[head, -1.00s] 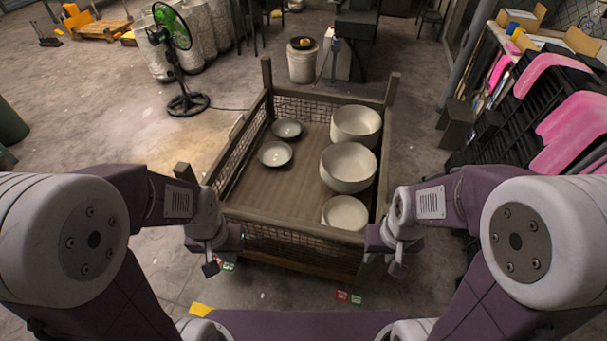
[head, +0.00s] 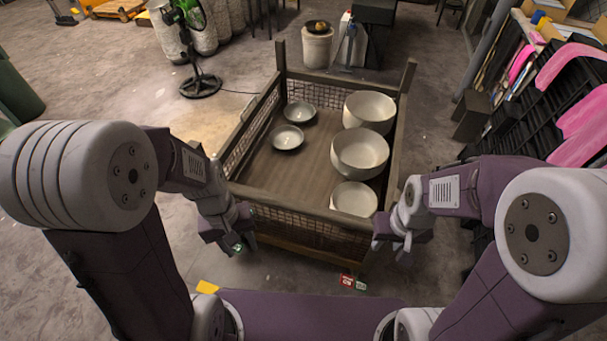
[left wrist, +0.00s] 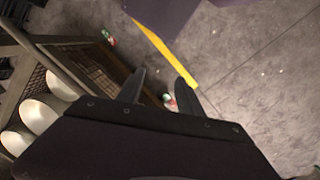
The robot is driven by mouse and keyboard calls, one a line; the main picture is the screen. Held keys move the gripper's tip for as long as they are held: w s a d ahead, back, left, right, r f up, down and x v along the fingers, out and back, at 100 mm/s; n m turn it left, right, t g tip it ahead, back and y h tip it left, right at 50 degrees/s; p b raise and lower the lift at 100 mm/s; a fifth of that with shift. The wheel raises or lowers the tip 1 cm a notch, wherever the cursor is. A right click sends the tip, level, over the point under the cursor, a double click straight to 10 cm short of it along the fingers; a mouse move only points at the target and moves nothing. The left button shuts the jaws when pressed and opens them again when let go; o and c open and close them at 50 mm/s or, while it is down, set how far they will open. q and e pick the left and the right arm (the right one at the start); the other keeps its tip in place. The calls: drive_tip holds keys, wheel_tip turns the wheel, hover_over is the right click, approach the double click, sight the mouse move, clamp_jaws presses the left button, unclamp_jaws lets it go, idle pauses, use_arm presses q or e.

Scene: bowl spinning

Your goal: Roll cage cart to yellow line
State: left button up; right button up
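The cage cart (head: 300,222) is a wooden-framed box with mesh sides, standing in front of me. It holds several pale bowls. Its mesh also shows in the left wrist view (left wrist: 82,62). My left gripper (head: 245,243) is by the cart's near left corner, with its fingers apart and empty in the left wrist view (left wrist: 158,92). My right gripper (head: 392,247) is by the near right corner, its fingers appearing apart. I cannot tell whether either touches the cart. The yellow line (left wrist: 172,58) runs along the floor in the left wrist view; a short piece (head: 207,287) shows beside my base.
A green fan (head: 192,45) stands beyond the cart's left side. A white bucket (head: 317,47) is behind the cart. A dark rack with pink cloths (head: 572,66) lines the right. Small red and green items (head: 352,282) lie on the floor near the cart. Floor at left is open.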

use_arm(q)
drive_tip(key=d+f+n+g+h+b, duration=0.3)
drive_tip(key=d+f+n+h+b, duration=0.35)
drive_tip(key=f+n, duration=0.5)
drive_tip(key=w+f+n+t+h+b, duration=0.1)
drive_tip(key=w+n+t+h+b, duration=0.3)
drive_tip(key=w+n+h, duration=0.75)
drive_tip(key=w+a+f+n+t+y+b, duration=0.25)
drive_tip(key=w+a+n+t, duration=0.35)
drive_tip(key=n+t, duration=0.6)
drive_tip(key=w+d+r+n+g, duration=0.1)
drive_tip(key=w+d+r+g, duration=0.1)
drive_tip(key=w+d, duration=0.2)
drive_tip(key=d, duration=0.3)
drive_tip(key=shift+w+d+g+b, duration=0.3)
use_arm(e)
wheel_tip(320, 180, down, 16)
drive_tip(key=shift+r, duration=0.15)
use_arm(q)
drive_tip(key=shift+r+h, duration=0.1)
drive_tip(key=shift+h, duration=0.15)
use_arm(e)
drive_tip(key=shift+w, duration=0.1)
use_arm(q)
clamp_jaws()
